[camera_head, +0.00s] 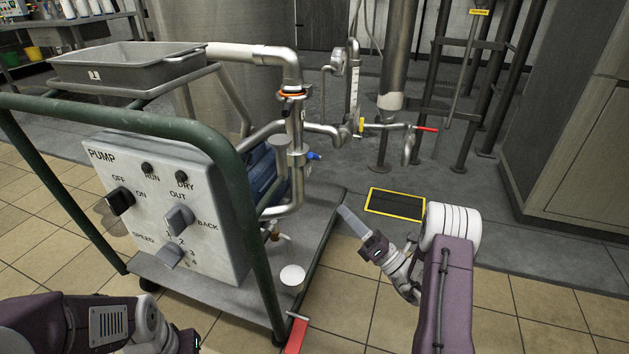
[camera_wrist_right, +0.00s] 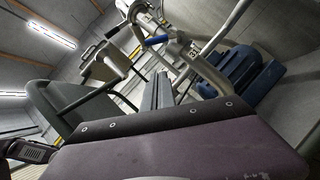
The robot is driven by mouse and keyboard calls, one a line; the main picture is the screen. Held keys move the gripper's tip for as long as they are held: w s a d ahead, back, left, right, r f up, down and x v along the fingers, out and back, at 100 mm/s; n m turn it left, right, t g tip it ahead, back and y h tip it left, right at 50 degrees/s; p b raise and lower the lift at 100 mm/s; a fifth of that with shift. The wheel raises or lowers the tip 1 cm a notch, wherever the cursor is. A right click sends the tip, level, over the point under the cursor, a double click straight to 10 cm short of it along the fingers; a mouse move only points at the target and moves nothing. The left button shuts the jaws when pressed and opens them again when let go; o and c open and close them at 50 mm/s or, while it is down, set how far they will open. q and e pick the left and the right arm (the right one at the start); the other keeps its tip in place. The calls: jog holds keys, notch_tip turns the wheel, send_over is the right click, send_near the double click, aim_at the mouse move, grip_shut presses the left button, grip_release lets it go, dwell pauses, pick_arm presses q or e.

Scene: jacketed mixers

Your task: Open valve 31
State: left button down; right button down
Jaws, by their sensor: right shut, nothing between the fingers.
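A blue valve handle (camera_head: 313,156) sits on the steel piping at the right side of the pump cart. It also shows in the right wrist view (camera_wrist_right: 155,40), with a small number tag (camera_wrist_right: 193,54) nearby that is too small to read surely. A red handle (camera_head: 426,129) and a yellow handle (camera_head: 361,125) are on the piping further back. I cannot tell which handle belongs to valve 31. My right gripper (camera_head: 343,211) is shut and empty, beside the cart's right edge, below and right of the blue handle, apart from it. My left arm shows at lower left; its gripper is out of view.
The pump cart has a green frame (camera_head: 240,190), a control panel (camera_head: 165,215) and a grey tray (camera_head: 130,66). A blue motor (camera_head: 262,172) sits behind the panel. A yellow-edged floor grate (camera_head: 396,204) lies right of the cart. Tiled floor at right is clear.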

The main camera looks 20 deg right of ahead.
aim_at(315, 157)
jog(key=d+r+p+x, duration=0.2)
jog(key=p+x, duration=0.8)
jog(key=x, duration=0.3)
jog(key=shift+d+p, duration=0.15)
jog(key=shift+p, duration=0.15)
